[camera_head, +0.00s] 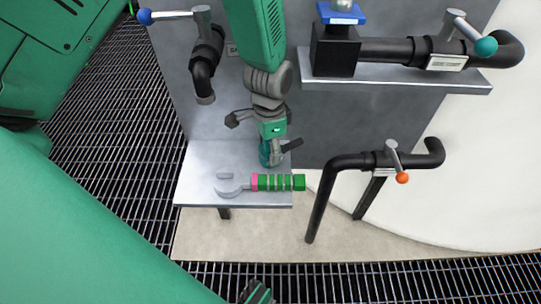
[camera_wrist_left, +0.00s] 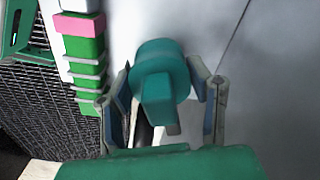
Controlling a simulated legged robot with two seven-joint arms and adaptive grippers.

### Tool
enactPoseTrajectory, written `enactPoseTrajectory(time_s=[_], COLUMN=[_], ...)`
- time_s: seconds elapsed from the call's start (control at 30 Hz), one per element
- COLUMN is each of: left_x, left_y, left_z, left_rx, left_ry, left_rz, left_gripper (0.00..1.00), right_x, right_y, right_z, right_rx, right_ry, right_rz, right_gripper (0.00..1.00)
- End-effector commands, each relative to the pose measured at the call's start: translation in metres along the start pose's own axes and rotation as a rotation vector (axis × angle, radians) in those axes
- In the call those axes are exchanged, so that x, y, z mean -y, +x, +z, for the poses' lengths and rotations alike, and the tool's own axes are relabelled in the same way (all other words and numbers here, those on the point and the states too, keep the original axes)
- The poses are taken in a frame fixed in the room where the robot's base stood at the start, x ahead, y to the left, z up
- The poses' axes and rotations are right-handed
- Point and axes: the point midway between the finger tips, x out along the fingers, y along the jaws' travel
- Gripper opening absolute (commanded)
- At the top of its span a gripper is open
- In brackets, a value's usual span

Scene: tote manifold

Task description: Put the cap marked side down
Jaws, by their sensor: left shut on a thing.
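The cap, a teal round piece with a blocky tab (camera_wrist_left: 160,80), is between the fingers of my left gripper (camera_wrist_left: 165,105) in the left wrist view. The fingers stand at its two sides, with the tab towards the palm. In the head view my left gripper (camera_head: 277,145) hangs over the back right part of the small grey shelf (camera_head: 200,160), and the teal cap (camera_head: 265,155) shows below it. I cannot tell whether the cap touches the shelf. No mark on the cap can be made out.
Black pipes with an orange-knobbed valve (camera_head: 402,177) stand right. The shelf's left part is bare.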

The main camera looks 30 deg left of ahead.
Motion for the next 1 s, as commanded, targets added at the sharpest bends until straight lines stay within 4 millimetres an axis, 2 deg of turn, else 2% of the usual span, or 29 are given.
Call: enactPoseTrajectory(time_s=[0.03,0.37,0.4,0.43,0.47,0.77,0.87,1.0], left_x=[0.001,0.000,0.000,0.000,0.000,0.000,0.000,0.000], left_y=[0.004,0.002,0.003,0.002,0.002,0.001,-0.008,-0.033], left_z=[0.000,0.000,0.000,0.000,0.000,0.000,-0.001,-0.001], left_rx=[-0.002,0.000,0.000,0.000,0.000,-0.001,-0.002,-0.003], left_ry=[-0.001,0.000,0.000,0.000,0.000,0.000,0.000,0.000], left_rz=[-0.001,0.000,0.000,0.000,0.000,-0.001,-0.001,-0.002], left_gripper=[0.13,0.13,0.53,0.63,0.67,0.67,0.67,0.67], right_x=[0.000,0.000,0.000,0.000,0.000,0.000,0.000,0.000], right_y=[0.006,0.003,0.003,0.003,0.003,0.003,-0.001,-0.012], right_z=[0.000,0.000,0.000,0.000,0.000,0.000,0.000,-0.001], right_rx=[-0.001,-0.001,-0.001,-0.001,-0.001,-0.001,-0.001,-0.001], right_ry=[0.000,0.000,0.000,0.000,0.000,0.000,0.000,0.000], right_rz=[0.000,0.000,0.000,0.000,0.000,0.000,0.000,0.000], right_gripper=[0.38,0.38,0.38,0.38,0.38,0.38,0.38,0.38])
